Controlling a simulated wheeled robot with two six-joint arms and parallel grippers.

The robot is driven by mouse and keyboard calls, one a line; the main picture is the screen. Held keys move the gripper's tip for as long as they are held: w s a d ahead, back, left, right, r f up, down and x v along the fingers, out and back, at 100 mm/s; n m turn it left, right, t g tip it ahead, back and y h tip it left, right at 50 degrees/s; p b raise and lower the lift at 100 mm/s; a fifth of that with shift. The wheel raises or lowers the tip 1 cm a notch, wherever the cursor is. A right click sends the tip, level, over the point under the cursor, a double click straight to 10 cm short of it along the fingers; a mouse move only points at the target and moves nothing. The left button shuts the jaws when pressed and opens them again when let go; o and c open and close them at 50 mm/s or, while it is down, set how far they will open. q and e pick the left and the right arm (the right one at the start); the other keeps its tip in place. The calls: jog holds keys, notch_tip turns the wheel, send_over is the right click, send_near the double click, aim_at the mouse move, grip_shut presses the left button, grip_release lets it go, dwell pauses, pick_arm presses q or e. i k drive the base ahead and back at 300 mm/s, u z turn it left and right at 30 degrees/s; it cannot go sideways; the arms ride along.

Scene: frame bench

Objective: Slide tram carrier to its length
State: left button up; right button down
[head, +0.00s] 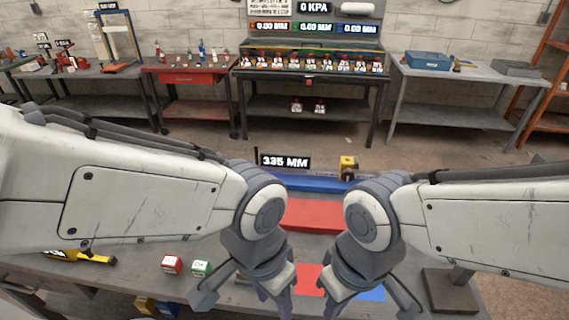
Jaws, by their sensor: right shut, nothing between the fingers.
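A small yellow block with a dark round part, which looks like the tram carrier (348,162), sits towards the right end of a long blue rail (318,184) behind my wrists. A black sign (284,161) beside it reads 335 MM. My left gripper (277,298) points down over the near bench, left of centre. Its fingertips are small and partly cut off, so its opening is unclear. My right gripper (332,298) points down right of centre, shut and empty. Both grippers are well in front of the carrier and apart from it.
A red panel (312,214) lies between my wrists. A red cube (172,265) and a green cube (201,269) stand on the bench at left, near a yellow tool (88,257). A dark block (450,292) stands at right. Workbenches line the far wall.

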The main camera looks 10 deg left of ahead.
aim_at(345, 162)
jog(key=z, duration=0.05)
jog(key=i, duration=0.9)
jog(key=u, duration=0.55)
